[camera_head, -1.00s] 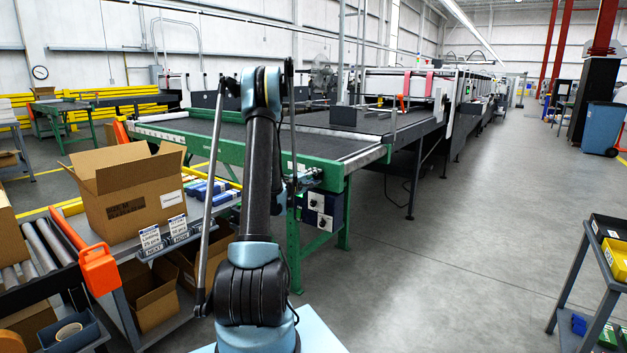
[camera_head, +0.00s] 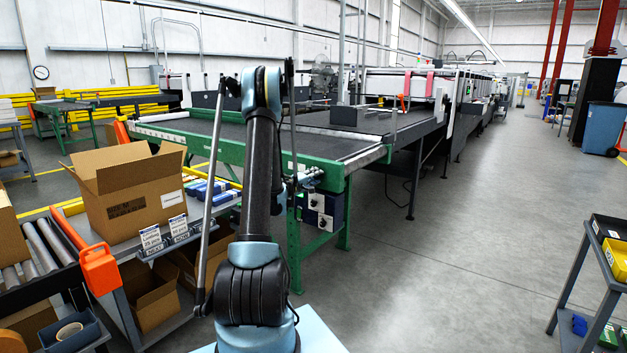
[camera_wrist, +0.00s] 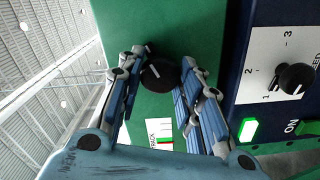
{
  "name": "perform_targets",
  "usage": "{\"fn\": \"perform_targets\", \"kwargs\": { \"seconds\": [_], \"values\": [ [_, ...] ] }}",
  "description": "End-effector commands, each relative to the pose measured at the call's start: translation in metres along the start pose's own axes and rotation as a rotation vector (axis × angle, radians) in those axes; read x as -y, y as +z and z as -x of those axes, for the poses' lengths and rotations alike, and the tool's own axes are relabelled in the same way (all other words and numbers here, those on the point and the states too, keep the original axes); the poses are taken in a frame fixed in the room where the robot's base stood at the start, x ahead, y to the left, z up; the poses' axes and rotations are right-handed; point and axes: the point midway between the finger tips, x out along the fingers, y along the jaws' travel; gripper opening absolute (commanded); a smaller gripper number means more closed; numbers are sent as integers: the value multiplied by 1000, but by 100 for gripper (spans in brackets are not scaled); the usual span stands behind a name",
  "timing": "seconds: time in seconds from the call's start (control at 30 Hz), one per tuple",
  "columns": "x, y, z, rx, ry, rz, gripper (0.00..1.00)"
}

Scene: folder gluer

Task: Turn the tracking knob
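The tracking knob is a round black knob (camera_wrist: 161,75) with a white pointer line, on a green panel in the wrist view. A white label (camera_wrist: 160,132) reading TRACK, with a coloured scale, lies below it and is partly covered. My gripper (camera_wrist: 164,60) has one finger on each side of the knob, with its tips level with it. The gaps look very small, and I cannot tell whether the pads touch it. In the head view my gripper (camera_head: 303,181) is small beside the green table's near corner, and the knob cannot be made out.
A dark blue control box (camera_wrist: 264,70) with a black speed knob (camera_wrist: 296,78) and a lit green button (camera_wrist: 248,130) is right of the gripper. The green-framed conveyor table (camera_head: 345,163) stands ahead. A cardboard box (camera_head: 135,195) is at left.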

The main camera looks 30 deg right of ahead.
Motion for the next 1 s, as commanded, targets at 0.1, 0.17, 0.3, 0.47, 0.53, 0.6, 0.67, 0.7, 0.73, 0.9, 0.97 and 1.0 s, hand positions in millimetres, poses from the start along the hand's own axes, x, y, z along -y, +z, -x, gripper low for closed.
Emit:
{"fn": "perform_targets", "kwargs": {
  "seconds": [0.1,0.17,0.3,0.47,0.53,0.6,0.67,0.7,0.73,0.9,0.97,1.0],
  "values": [
    [2,-1,1,-3,-3,-2,54],
    [1,-1,1,-2,-2,-2,54],
    [1,0,0,-1,-1,-1,54],
    [0,0,2,-1,-1,-1,54],
    [0,-1,6,-2,-1,0,54],
    [0,-1,14,-3,-1,0,54],
    [0,-1,23,-2,-1,0,54],
    [0,0,30,-2,-1,0,54],
    [1,-1,35,-3,-2,0,54],
    [1,-2,69,-4,-2,0,54],
    [1,-1,80,-3,-2,0,54],
    [1,-1,87,-3,-2,0,54]
  ]
}}
